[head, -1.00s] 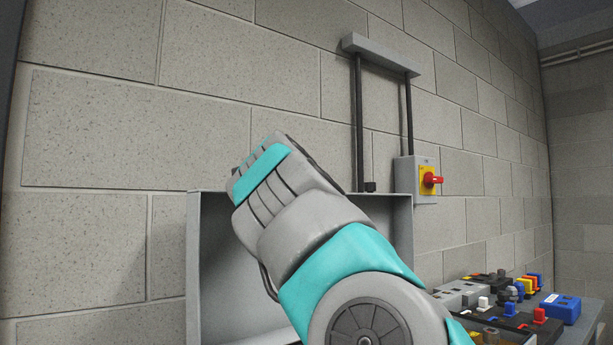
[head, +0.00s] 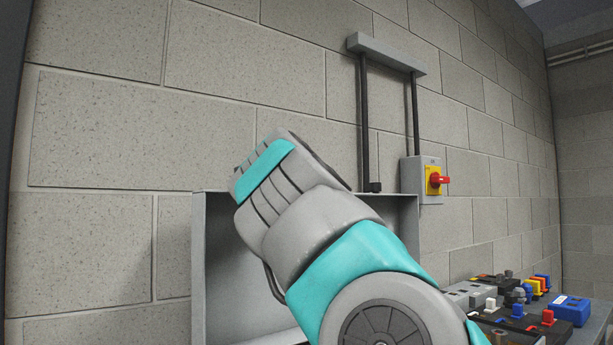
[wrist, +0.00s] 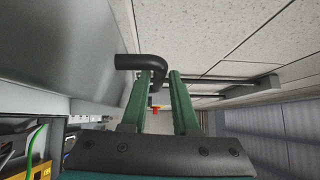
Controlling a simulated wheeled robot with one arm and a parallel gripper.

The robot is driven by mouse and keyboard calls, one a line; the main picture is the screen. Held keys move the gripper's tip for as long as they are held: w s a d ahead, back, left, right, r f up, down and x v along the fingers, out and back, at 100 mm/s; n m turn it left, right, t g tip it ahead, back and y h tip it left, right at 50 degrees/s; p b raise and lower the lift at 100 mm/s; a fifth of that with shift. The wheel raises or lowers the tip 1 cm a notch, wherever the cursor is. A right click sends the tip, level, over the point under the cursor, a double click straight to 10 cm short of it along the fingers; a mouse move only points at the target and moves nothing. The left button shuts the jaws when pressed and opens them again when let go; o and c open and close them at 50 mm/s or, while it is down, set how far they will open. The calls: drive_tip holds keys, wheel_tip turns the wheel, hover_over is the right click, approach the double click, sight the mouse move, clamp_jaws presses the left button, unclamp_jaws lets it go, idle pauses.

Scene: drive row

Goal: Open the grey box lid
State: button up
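The grey box (head: 199,265) is on the block wall in the head view, largely behind my arm. In the wrist view, a broad grey panel (wrist: 60,45), which looks like the lid, fills the upper left. A black bent handle (wrist: 130,62) sticks out from it. My gripper (wrist: 161,78) has its two green fingers on either side of the handle's end, with little or no gap, and looks shut on it. My fingertips are hidden in the head view.
An isolator with a red knob (head: 438,181) is on the wall right of the box, below dark conduits (head: 365,120). A bench with coloured parts (head: 570,310) stands at lower right. Wires (wrist: 36,145) show at lower left in the wrist view.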

drive_tip(key=s+a, duration=0.1)
drive_tip(key=s, duration=0.5)
drive_tip(key=shift+s+b, duration=0.4)
drive_tip(key=shift+a+f, duration=0.1)
